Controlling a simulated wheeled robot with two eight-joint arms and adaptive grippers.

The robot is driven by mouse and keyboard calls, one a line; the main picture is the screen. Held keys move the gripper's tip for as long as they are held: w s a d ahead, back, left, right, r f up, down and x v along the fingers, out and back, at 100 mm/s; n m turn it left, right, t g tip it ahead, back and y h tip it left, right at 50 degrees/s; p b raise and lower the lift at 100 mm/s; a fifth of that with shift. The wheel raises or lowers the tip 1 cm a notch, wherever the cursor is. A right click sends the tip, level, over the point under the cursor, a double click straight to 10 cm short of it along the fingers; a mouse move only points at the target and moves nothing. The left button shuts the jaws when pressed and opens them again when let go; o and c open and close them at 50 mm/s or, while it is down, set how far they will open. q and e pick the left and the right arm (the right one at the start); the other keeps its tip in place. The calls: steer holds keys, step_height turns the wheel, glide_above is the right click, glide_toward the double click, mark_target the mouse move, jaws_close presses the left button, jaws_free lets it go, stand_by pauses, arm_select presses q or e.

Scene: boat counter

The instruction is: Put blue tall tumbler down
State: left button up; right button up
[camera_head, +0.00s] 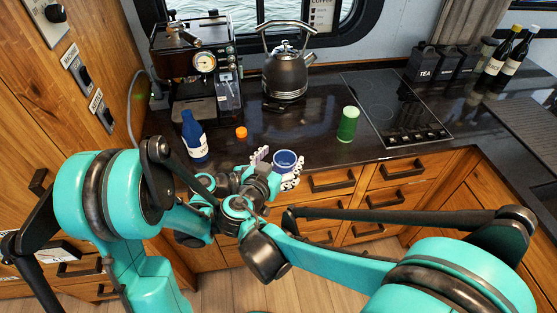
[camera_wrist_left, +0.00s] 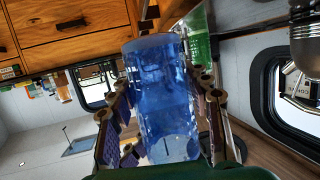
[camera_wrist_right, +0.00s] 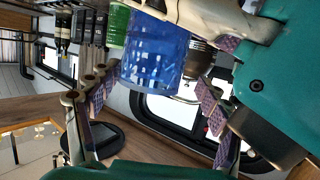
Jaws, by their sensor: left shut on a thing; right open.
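The blue tall tumbler (camera_head: 287,160) is in front of the counter's front edge in the head view, its rim facing up at the camera. In the left wrist view the tumbler (camera_wrist_left: 165,100) fills the space between the fingers of my left gripper (camera_wrist_left: 163,112), which is shut on it. My right gripper (camera_head: 276,169) is close beside it. In the right wrist view its fingers (camera_wrist_right: 142,98) are spread apart, with the blue tumbler (camera_wrist_right: 153,55) beyond them. The arms overlap in the head view and partly hide the left gripper.
A hob (camera_head: 392,105) lies right of the green tumbler. Bare counter shows between cap and green tumbler.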

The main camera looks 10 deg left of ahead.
arm_select(q)
steer(key=shift+d, duration=0.1)
arm_select(e)
steer(key=c, duration=1.5)
arm_select(q)
steer(key=o, duration=1.5)
steer(key=shift+s, duration=0.1)
arm_select(e)
steer(key=shift+a, duration=0.1)
steer(key=shift+c, duration=0.6)
